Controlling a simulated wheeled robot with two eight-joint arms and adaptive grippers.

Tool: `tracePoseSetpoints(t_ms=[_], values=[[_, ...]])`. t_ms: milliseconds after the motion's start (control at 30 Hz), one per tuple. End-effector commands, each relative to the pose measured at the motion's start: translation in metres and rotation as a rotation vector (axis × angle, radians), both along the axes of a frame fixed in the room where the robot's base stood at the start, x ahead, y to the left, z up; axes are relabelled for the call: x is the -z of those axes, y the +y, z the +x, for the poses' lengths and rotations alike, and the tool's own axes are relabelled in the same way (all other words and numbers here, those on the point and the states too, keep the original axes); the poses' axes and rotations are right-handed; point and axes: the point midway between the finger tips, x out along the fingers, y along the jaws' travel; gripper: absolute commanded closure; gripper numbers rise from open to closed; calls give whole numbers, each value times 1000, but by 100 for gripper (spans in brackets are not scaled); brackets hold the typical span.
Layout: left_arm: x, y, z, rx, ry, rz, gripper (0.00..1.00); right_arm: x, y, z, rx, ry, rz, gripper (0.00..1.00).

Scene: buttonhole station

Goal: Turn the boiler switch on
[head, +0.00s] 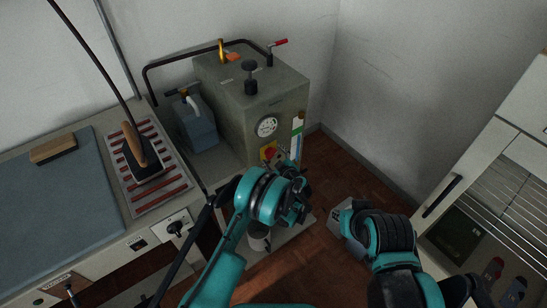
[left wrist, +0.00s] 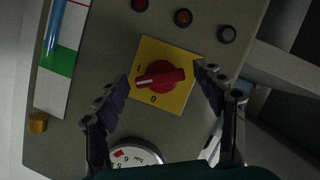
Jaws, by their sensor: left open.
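The boiler switch (left wrist: 160,77) is a red knob on a yellow plate marked 1 and 0, on the grey boiler (head: 262,100). In the left wrist view the knob's white pointer mark is at its left end, between the 1 and the 0. In the head view the switch (head: 268,153) shows low on the boiler's front. My left gripper (head: 297,192) is in front of the boiler. In the left wrist view its open fingers (left wrist: 163,92) flank the knob, with gaps on both sides. Whether they reach its depth is unclear. My right arm is at lower right; its fingers do not show.
A round gauge (left wrist: 137,158) and small round lamps (left wrist: 183,17) are close to the switch. A blue-grey canister (head: 196,125) stands left of the boiler. An iron (head: 138,150) rests on the table. A white cabinet with a rack (head: 505,190) stands at right.

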Motion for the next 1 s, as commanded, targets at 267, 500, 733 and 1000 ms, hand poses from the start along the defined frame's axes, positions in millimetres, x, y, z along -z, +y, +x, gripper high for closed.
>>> tracePoseSetpoints(t_ms=[267, 500, 733, 1000], values=[[0, 0, 0, -1, 1, 0, 81, 0, 0, 0, 0, 0, 0, 77], [0, 0, 0, -1, 11, 14, 81, 0, 0, 0, 0, 0, 0, 77], [-1, 0, 0, -2, 72, 97, 81, 0, 0, 0, 0, 0, 0, 77], [-1, -2, 1, -1, 186, 256, 81, 0, 0, 0, 0, 0, 0, 77]])
